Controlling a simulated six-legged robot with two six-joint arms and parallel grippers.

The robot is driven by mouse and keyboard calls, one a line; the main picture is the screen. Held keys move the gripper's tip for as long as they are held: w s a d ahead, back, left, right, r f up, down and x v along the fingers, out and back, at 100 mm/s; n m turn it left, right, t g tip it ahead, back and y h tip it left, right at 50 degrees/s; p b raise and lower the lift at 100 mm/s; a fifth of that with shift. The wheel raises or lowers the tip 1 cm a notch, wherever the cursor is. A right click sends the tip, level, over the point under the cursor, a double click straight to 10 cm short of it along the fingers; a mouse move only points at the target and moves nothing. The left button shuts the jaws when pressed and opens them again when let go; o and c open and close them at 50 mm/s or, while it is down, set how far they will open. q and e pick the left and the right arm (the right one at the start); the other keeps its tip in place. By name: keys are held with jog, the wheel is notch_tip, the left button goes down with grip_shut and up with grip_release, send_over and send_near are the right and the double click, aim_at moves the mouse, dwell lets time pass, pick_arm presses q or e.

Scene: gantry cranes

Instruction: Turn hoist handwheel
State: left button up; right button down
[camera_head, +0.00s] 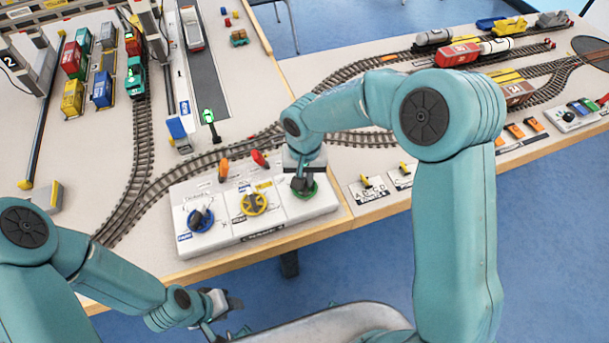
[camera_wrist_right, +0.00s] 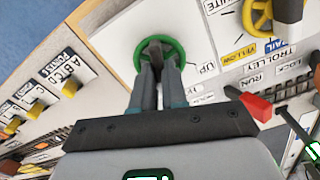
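A green handwheel (camera_head: 304,193) sits at the right end of the white control panel (camera_head: 270,226). It also shows in the right wrist view (camera_wrist_right: 176,45), with an "UP" label beside it. My right gripper (camera_wrist_right: 158,68) points down at this wheel, its two fingers close together on either side of the dark grip bar across the wheel's middle. They appear closed on that bar. A yellow handwheel (camera_head: 254,203) and a blue handwheel (camera_head: 201,219) sit to its left on the panel. My left gripper (camera_head: 222,303) is low in front of the table, away from the panel; its jaw opening is unclear.
An orange lever (camera_head: 223,169) and a red lever (camera_head: 260,158) stand behind the handwheels. Small yellow switches (camera_head: 366,181) lie to the right. Tracks curve behind the panel, with a green locomotive (camera_head: 135,78) and containers at back left. The table's front edge is close.

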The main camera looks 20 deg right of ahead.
jog(key=shift+n, duration=0.4)
jog(key=n+b, duration=0.1)
jog(key=n, duration=0.1)
jog(key=shift+n, duration=0.4)
jog(key=n, duration=0.3)
jog(key=shift+n, duration=0.4)
jog(key=n, duration=0.6)
jog(key=shift+a, duration=0.15)
jog(key=shift+n, duration=0.3)
jog(key=c, duration=1.2)
grip_release()
jog(key=shift+o, duration=0.2)
notch_tip(320, 180, up, 16)
jog(key=shift+r, duration=0.25)
